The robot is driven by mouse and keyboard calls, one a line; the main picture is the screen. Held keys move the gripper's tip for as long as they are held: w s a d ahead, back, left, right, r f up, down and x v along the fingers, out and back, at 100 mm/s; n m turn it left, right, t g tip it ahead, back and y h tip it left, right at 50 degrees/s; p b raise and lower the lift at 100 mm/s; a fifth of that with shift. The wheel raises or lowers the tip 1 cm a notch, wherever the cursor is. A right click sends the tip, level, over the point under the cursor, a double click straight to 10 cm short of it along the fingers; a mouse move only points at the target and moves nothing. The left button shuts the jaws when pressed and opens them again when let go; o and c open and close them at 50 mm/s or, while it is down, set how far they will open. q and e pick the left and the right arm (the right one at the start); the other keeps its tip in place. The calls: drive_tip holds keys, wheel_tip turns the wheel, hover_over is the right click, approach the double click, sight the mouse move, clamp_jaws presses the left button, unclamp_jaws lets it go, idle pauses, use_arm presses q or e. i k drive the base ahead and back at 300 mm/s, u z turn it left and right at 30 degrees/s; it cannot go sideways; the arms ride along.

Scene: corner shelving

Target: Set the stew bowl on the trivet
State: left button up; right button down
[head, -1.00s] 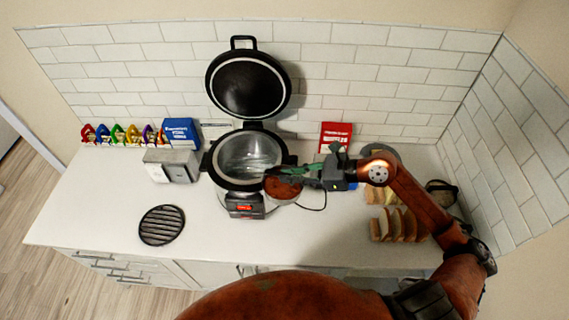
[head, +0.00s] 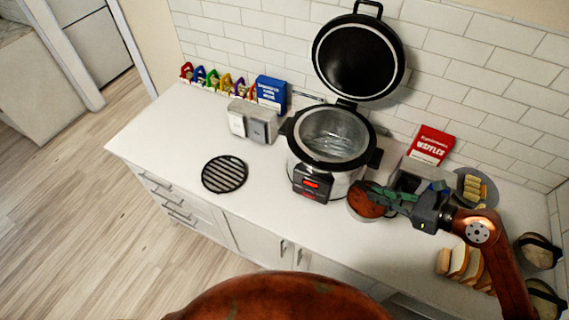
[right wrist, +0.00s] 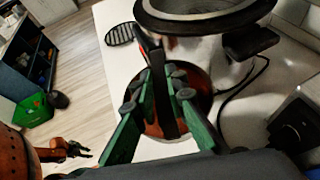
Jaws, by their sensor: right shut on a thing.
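The stew bowl (head: 362,205), filled with reddish-brown stew, is at the front right of the cooker in the head view. My right gripper (head: 388,197) is shut on it at its right side; the fingers reach over the stew. In the right wrist view the bowl (right wrist: 201,88) shows behind the green fingers (right wrist: 165,92). I cannot tell if it touches the counter. The trivet (head: 224,174), round, black and slatted, lies bare on the counter left of the cooker; it also shows in the right wrist view (right wrist: 119,34). My left gripper (right wrist: 77,150) is small at lower left there.
The open cooker (head: 312,165), lid up, stands between trivet and bowl. A toaster (head: 250,123) and blue box (head: 271,93) stand behind the trivet. Bread slices (head: 464,264) and a plate (head: 485,190) are at the right. The counter (head: 262,205) in front of the cooker is clear.

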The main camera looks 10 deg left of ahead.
sight(223, 172)
drive_tip(key=z, duration=2.85)
drive_tip(key=k, duration=2.5)
drive_tip(key=u, duration=2.15)
drive_tip(key=i, duration=1)
drive_tip(key=z, duration=0.05)
